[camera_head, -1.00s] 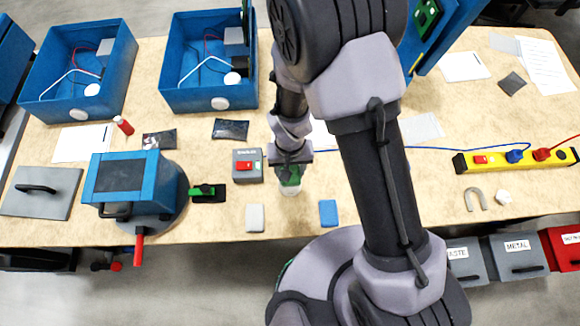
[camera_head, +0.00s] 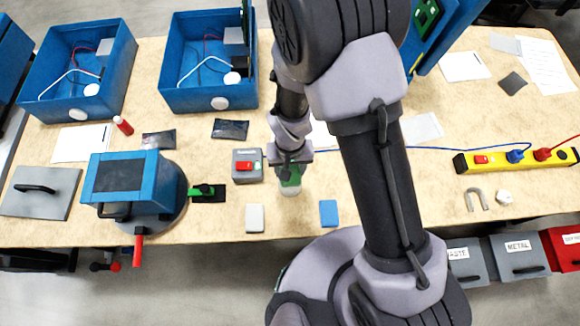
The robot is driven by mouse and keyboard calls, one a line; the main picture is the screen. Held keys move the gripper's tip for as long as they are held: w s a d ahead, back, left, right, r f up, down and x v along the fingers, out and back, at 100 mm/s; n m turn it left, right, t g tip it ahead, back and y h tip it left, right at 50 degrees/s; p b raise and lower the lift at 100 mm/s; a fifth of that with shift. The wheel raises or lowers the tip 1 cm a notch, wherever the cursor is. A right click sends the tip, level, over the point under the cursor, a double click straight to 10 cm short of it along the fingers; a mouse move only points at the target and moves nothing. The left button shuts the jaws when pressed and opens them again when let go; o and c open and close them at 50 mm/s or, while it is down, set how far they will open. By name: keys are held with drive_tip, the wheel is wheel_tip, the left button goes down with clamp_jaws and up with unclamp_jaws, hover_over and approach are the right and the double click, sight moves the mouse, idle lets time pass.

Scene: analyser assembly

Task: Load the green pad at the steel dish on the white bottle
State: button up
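My gripper (camera_head: 290,166) points down over the middle of the table, just right of a grey box with a red switch. Directly below it is a small upright item, with a green upper part (camera_head: 289,180) and a pale, whitish lower part (camera_head: 289,191). The gripper's fingers are at or just above the green part. They are too small and dark to tell whether they are shut on it. I cannot tell for sure whether this item is the white bottle with the green pad. I cannot make out a steel dish.
The grey switch box (camera_head: 248,166) stands close left of the gripper. A white block (camera_head: 255,218) and a blue block (camera_head: 328,213) lie near the front edge. A blue machine (camera_head: 135,185) is farther left. My arm hides part of the table's middle.

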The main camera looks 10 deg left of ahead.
drive_tip(key=shift+r+p, duration=2.15)
drive_tip(key=shift+r, duration=1.35)
